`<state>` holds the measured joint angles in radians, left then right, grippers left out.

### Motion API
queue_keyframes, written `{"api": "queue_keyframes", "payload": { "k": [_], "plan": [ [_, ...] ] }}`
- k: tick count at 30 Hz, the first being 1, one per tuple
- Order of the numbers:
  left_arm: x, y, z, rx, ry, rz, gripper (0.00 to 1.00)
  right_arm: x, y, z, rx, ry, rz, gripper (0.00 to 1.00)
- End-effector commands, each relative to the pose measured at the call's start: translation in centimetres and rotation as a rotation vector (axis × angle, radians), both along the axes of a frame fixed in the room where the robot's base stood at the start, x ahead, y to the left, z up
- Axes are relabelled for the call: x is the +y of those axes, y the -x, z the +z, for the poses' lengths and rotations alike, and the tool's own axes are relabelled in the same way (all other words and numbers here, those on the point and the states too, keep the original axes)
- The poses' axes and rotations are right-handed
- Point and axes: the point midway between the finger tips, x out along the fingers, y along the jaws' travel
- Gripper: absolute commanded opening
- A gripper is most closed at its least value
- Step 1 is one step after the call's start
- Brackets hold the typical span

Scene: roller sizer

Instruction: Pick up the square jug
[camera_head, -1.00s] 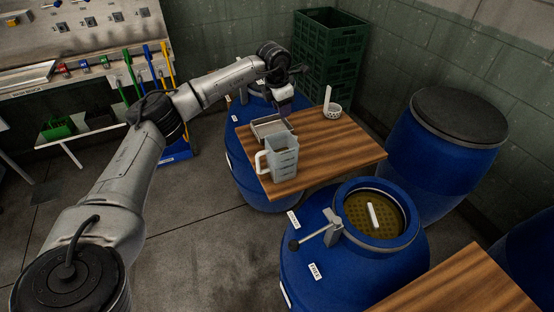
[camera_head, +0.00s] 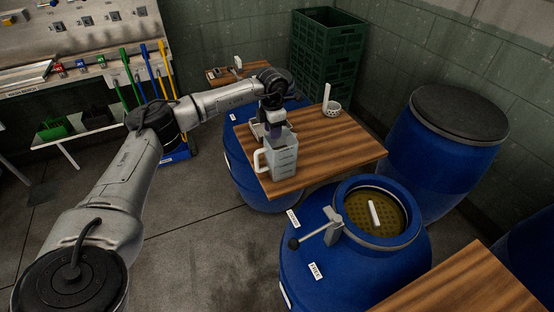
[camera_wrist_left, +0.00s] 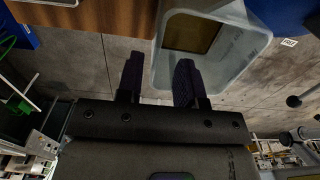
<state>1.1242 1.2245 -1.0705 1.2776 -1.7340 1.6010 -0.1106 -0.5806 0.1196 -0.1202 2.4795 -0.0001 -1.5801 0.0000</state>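The square jug (camera_head: 284,160), translucent grey with marks on its side, stands upright near the front left corner of the wooden table top. Its white handle (camera_head: 260,163) points left. My left gripper (camera_head: 275,130) is right behind and above the jug's rim. In the left wrist view the gripper (camera_wrist_left: 159,60) is open, its two dark fingers apart. There the jug (camera_wrist_left: 236,62) shows its open top, with one finger overlapping its near wall and the other beside it. I cannot tell whether a finger touches the jug. My right gripper is not in view.
A metal tray (camera_head: 257,131) lies behind the jug, partly hidden by my gripper. A white strainer cup (camera_head: 333,111) stands at the table's back. An open blue barrel (camera_head: 340,262) with a lever is in front; green crates (camera_head: 325,60) are stacked behind. The table's right half is clear.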

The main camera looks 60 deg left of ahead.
Motion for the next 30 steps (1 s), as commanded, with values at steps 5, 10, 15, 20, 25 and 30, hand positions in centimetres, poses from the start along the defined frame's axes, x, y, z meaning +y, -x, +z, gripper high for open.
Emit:
{"api": "queue_keyframes", "payload": {
  "k": [5, 10, 15, 20, 25, 30],
  "plan": [
    [0.2, 0.1, -1.2, 0.003, 0.0, 0.001, 0.34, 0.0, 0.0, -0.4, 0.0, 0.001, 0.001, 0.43],
    [0.6, 0.1, -3.4, 0.002, 0.0, 0.0, 0.34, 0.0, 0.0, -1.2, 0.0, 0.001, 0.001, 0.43],
    [0.5, 0.1, -5.1, 0.002, 0.001, -0.001, 0.34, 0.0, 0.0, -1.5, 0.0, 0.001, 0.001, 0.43],
    [0.5, 0.1, -5.2, 0.0, 0.0, 0.0, 0.34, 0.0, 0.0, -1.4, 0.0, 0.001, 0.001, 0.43],
    [0.5, 0.1, -5.2, 0.0, 0.0, 0.0, 0.24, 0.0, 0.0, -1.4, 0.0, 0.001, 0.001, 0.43],
    [0.5, 0.1, -5.1, 0.0, 0.0, 0.0, 0.08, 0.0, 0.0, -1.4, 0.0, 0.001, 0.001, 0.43]
  ]
}}
